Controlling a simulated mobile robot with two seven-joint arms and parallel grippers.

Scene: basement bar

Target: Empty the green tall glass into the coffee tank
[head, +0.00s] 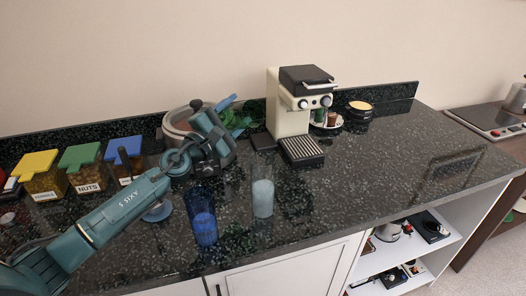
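My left gripper (222,135) is at the back of the counter, left of the coffee machine (288,115). A green see-through object (238,121), which may be the green tall glass, shows directly beside it. Its shape and tilt are partly hidden, and I cannot tell whether the fingers grip it. The coffee machine is cream with a black top and a slatted drip tray (302,150). I cannot make out its tank clearly. My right gripper is not in view.
A blue glass (204,222) and a clear glass with pale contents (263,195) stand near the front edge. Lidded jars (82,170) stand left; a grey pot (178,124) is behind my arm. The right counter (400,160) is clear.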

